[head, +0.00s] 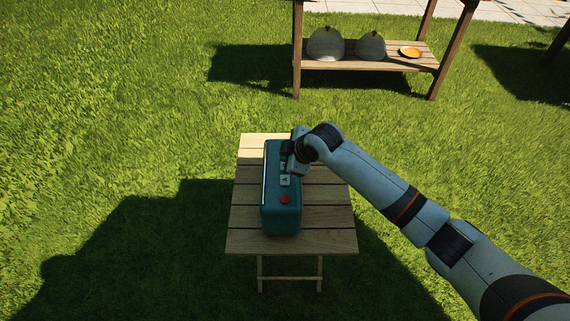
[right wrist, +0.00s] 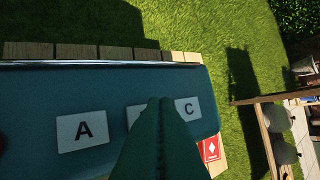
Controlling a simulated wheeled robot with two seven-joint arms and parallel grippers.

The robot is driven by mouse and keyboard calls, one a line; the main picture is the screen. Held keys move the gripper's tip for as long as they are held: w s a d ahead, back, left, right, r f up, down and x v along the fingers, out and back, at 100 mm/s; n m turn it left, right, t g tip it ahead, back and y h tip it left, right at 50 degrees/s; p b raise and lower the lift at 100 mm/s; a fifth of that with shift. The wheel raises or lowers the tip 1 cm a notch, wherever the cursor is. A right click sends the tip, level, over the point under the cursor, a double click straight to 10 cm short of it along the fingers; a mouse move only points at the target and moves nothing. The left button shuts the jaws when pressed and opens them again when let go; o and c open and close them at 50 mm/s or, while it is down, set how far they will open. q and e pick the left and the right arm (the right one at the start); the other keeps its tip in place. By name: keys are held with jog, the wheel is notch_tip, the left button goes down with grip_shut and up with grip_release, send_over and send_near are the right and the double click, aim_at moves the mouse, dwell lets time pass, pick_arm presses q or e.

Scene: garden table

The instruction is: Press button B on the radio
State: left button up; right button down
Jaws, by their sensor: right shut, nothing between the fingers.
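The teal radio (head: 281,215) stands on a slatted wooden garden table (head: 328,217). Its top has a white label A (head: 285,181) and a red round knob (head: 285,199) nearer to me. The right wrist view shows the radio's top (right wrist: 40,100) with label A (right wrist: 82,131), label C (right wrist: 187,109) and a white label (right wrist: 134,114) between them. My fingers mostly cover that middle label, so its letter is hidden. My right gripper (head: 289,150) is shut and empty, over the radio's far half; its fingertips (right wrist: 161,102) are at the middle label. I cannot tell whether they touch it.
A red tag with a white diamond (right wrist: 210,149) shows beyond the radio's C end. A wooden shelf (head: 350,62) stands farther back on the grass, with two grey domes (head: 326,45) and an orange plate (head: 410,52). The table's right side is bare.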

jog(key=shift+f, duration=0.1)
dwell(0.3)
jog(key=shift+f, duration=0.35)
jog(key=shift+f, duration=0.35)
dwell(0.7)
jog(key=shift+r, duration=0.1)
jog(key=shift+r+p, duration=0.7)
jog(key=shift+p, duration=0.25)
notch_tip(320, 180, up, 5)
jog(key=p, duration=0.5)
jog(key=shift+r, duration=0.1)
